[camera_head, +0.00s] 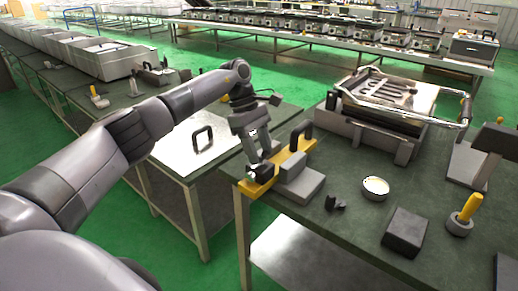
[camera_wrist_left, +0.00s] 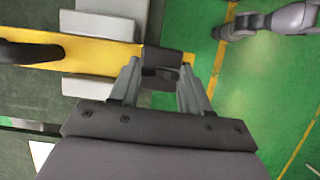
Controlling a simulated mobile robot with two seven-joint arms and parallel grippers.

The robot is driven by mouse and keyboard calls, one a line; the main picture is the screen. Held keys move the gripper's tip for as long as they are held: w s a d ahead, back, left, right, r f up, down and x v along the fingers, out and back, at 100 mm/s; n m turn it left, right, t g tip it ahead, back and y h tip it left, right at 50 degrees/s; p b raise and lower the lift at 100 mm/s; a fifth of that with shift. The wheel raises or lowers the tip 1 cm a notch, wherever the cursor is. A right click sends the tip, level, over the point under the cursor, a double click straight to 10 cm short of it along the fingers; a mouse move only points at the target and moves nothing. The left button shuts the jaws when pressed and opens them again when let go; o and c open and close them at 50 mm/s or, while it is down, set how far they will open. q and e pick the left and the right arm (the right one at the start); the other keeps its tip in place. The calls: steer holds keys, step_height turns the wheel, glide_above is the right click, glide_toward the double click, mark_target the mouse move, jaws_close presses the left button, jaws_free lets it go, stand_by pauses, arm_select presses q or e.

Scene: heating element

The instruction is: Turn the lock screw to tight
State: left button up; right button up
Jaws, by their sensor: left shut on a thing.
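The lock screw (camera_wrist_left: 162,64) appears as a dark block-like knob at the end of a yellow bar (camera_wrist_left: 100,52). In the head view, the yellow bar (camera_head: 296,154) lies at the table's near left edge with a black handle on top, and the dark knob (camera_head: 262,171) is at its near end. My left gripper (camera_head: 258,163) comes down from above onto this knob. In the left wrist view, the fingers (camera_wrist_left: 160,82) stand either side of the knob and are shut on it. The knob's turn position cannot be read. My right gripper is out of view.
A grey block (camera_head: 301,184) sits against the bar. Right of it on the table are a small black part (camera_head: 335,203), a round white-topped piece (camera_head: 376,187), a dark box (camera_head: 405,232) and a yellow-handled tool (camera_head: 467,211). A metal frame fixture (camera_head: 385,100) stands behind.

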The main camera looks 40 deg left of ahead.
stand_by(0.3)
arm_select(q)
steer(key=o, duration=1.1)
steer(key=shift+c, duration=0.2)
steer(key=shift+r, duration=0.15)
steer(key=v, duration=0.7)
